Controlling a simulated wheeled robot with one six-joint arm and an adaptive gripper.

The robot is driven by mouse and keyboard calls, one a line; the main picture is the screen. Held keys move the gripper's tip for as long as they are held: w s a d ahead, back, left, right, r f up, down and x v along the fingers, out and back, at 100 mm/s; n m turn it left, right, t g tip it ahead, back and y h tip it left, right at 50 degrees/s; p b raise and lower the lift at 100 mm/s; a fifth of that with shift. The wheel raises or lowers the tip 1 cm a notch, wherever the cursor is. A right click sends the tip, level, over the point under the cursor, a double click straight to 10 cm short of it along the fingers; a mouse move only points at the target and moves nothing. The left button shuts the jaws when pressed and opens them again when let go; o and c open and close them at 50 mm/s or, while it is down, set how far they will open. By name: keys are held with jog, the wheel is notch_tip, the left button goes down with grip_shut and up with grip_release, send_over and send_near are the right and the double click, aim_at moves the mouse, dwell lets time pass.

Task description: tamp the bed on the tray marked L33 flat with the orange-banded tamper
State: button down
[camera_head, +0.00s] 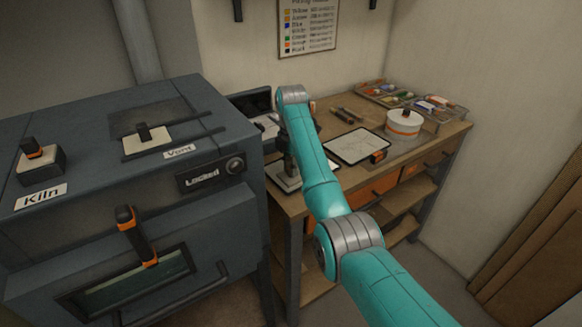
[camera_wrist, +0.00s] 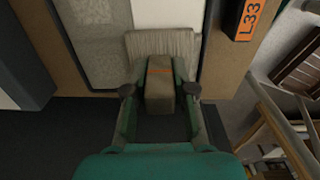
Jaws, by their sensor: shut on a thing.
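An orange tag reading L33 (camera_wrist: 247,20) sits at the upper right. A pale surface (camera_wrist: 166,12) and a grey speckled strip (camera_wrist: 95,45) lie ahead and to the left. Whether the tamper touches the bed cannot be told. In the head view, my arm largely hides the gripper.
In the head view, the wooden bench (camera_head: 455,127) carries a dark-edged white panel (camera_head: 358,146), a round white container with an orange band (camera_head: 404,124) and a divided tray of coloured pieces. The grey kiln (camera_head: 75,235) stands close at the left, its panel reading Locked.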

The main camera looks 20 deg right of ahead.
jog(key=shift+f, duration=0.5)
dwell(0.8)
jog(key=shift+r, duration=1.15)
jog(key=shift+r, duration=0.1)
jog(key=shift+r, duration=1.4)
jog(key=shift+w, duration=0.1)
